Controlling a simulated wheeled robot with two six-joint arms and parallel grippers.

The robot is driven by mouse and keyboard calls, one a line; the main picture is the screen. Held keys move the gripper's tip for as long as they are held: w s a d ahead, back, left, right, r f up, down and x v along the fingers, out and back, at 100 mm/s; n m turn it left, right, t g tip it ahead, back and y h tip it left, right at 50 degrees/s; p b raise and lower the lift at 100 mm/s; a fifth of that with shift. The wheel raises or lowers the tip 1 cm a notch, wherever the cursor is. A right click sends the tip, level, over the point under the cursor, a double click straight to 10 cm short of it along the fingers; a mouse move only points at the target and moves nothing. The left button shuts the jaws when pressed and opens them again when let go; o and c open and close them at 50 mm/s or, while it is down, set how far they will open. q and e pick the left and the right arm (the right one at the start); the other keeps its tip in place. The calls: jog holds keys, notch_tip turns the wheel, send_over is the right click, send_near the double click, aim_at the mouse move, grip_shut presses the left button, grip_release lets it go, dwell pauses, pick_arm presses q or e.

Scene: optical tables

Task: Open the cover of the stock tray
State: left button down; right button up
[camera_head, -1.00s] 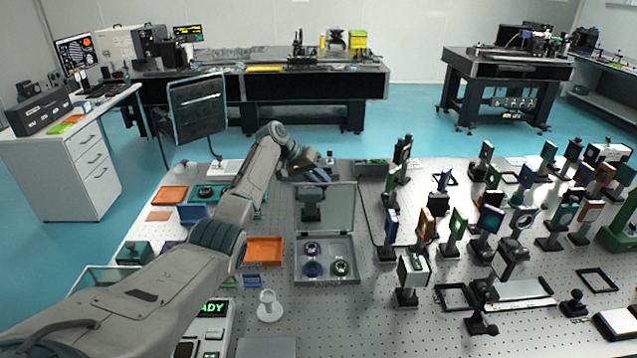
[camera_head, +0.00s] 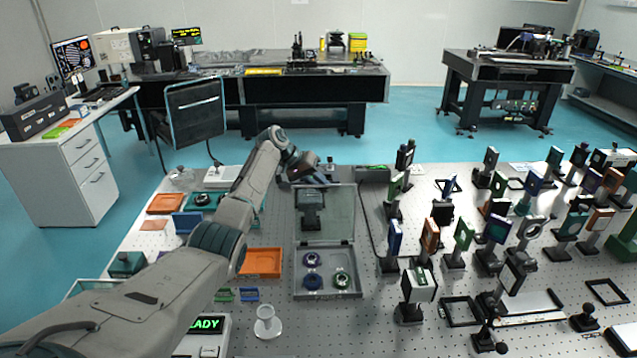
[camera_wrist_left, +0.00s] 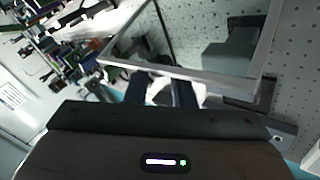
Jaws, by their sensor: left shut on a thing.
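The stock tray (camera_head: 297,282) is a shallow grey box on the perforated bench, at the middle of the head view, with several round optics inside. Its clear, grey-framed cover (camera_head: 340,212) is raised at the tray's far side, so the inside shows. My left gripper (camera_head: 310,182) is at the cover's far, upper edge, its fingertips partly hidden there. In the left wrist view the cover's frame (camera_wrist_left: 200,77) crosses just in front of the two dark fingers (camera_wrist_left: 161,90), which are shut on it. My right gripper is not in view.
An orange tray (camera_head: 262,262) lies left of the stock tray, with a white stand (camera_head: 267,322) nearer me. A dark cable runs beside the cover's right side.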

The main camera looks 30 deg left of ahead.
pick_arm(q)
jog(key=c, duration=1.4)
grip_release()
jog(key=shift+a+f, duration=0.15)
jog(key=shift+f, duration=0.1)
jog(key=shift+o, duration=1)
jog(key=shift+a+f, duration=0.1)
jog(key=b+v, duration=0.3)
jog(key=v, duration=0.7)
jog(key=shift+a+b, duration=0.3)
jog(key=shift+b, duration=0.05)
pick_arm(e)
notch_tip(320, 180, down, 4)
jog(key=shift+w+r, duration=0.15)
pick_arm(q)
jog(key=shift+w, duration=0.1)
